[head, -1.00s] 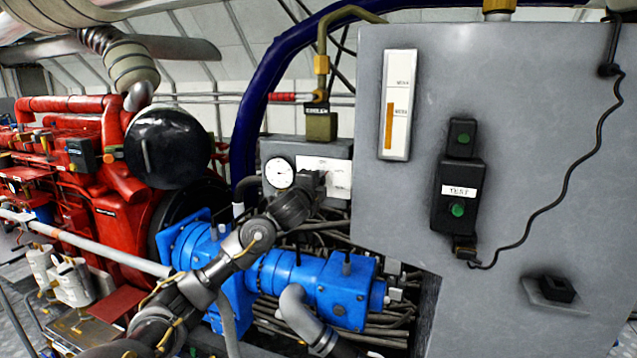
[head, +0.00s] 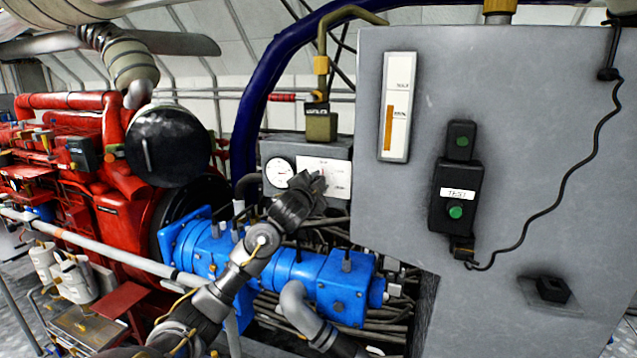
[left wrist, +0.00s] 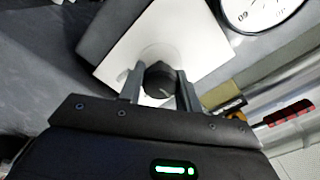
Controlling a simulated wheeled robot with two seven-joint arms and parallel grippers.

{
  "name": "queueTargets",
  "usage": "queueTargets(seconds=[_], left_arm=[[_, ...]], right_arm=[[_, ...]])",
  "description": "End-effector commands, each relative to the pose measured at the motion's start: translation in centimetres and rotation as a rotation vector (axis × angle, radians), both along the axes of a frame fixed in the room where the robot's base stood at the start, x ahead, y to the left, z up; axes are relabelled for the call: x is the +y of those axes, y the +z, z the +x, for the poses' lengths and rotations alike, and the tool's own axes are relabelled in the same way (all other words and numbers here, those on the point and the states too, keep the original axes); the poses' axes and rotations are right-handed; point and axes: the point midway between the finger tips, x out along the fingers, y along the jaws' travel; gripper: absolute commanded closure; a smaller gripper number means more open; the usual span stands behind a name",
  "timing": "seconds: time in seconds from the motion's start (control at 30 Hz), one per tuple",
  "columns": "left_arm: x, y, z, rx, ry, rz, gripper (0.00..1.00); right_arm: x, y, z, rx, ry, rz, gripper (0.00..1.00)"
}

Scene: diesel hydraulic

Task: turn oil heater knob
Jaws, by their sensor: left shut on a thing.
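The oil heater knob (left wrist: 160,80) is a dark round knob on a white square plate (left wrist: 140,45) in the left wrist view. My left gripper's two fingers (left wrist: 160,88) stand on either side of it and are shut on it. In the head view the white plate (head: 338,168) sits on the small grey box beside a round gauge (head: 279,172). My left gripper (head: 314,184) reaches up to the plate's lower edge there and hides the knob. My right gripper is not in view.
A large grey cabinet (head: 530,130) with a black TEST switch box (head: 458,196) stands close on the right. A red engine (head: 100,190) is on the left.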

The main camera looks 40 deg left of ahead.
Motion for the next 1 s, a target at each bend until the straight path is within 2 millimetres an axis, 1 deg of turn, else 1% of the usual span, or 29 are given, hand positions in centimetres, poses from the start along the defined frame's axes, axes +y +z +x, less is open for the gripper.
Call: queueTargets(seconds=[0.43, 0.47, 0.6, 0.87, 1.0], left_arm=[[0.06, 0.04, -0.01, -0.005, 0.002, -0.01, 0.89], [0.06, 0.04, -0.01, -0.005, 0.002, -0.01, 0.62], [0.04, 0.03, -0.01, -0.004, 0.001, -0.009, 0.44], [0.0, 0.01, -0.03, -0.003, 0.0, -0.008, 0.44], [-0.34, -0.2, -0.89, -0.002, -0.001, -0.008, 0.44]], right_arm=[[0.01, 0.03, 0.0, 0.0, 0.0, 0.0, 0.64], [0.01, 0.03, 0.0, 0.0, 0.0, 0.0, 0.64], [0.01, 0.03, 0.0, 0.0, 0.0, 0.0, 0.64], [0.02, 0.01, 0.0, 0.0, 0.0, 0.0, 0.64], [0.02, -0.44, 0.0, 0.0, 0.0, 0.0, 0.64]])
